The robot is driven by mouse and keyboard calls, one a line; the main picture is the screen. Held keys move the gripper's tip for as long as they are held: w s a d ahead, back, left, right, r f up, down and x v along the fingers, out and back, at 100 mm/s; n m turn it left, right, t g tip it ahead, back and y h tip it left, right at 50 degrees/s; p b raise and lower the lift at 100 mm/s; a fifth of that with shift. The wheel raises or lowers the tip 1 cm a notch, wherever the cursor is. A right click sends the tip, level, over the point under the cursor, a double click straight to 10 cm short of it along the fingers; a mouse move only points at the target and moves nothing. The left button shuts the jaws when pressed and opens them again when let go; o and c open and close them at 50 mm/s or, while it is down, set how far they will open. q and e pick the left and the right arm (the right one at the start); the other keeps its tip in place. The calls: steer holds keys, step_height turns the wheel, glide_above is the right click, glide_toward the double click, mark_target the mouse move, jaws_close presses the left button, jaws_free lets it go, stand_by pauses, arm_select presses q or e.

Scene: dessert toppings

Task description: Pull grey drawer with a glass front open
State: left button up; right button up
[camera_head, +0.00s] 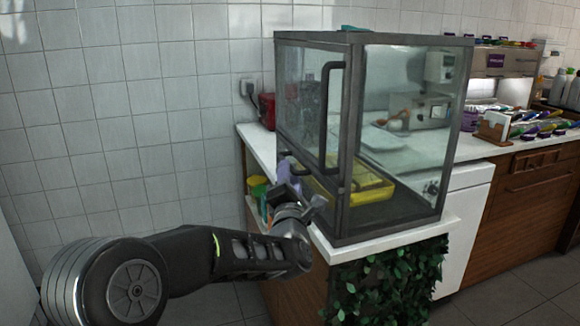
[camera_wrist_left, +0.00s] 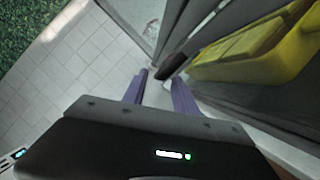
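A glass case with a dark grey frame (camera_head: 345,190) stands on a white counter. Its lower left side has the grey drawer (camera_head: 318,190) with a glass front, and a yellow tray (camera_head: 365,188) shows inside; the drawer appears closed. My left gripper (camera_head: 285,175) is at that front, its purple fingers partly hidden by my wrist. In the left wrist view its two fingers (camera_wrist_left: 158,90) are apart with no held object visible between them. A dark handle-like bar (camera_wrist_left: 178,62) lies just beyond the fingertips, close to the right one. Contact cannot be told. My right gripper is not in view.
A tall black handle (camera_head: 325,115) belongs to the upper door above the drawer. Green and yellow containers (camera_head: 257,187) and a red object (camera_head: 267,110) are near the counter's left edge. Leaves (camera_head: 385,285) cover the counter's front. Floor left of the counter is clear.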

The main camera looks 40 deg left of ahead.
arm_select(q)
steer(key=shift+x, duration=1.95)
jaws_close()
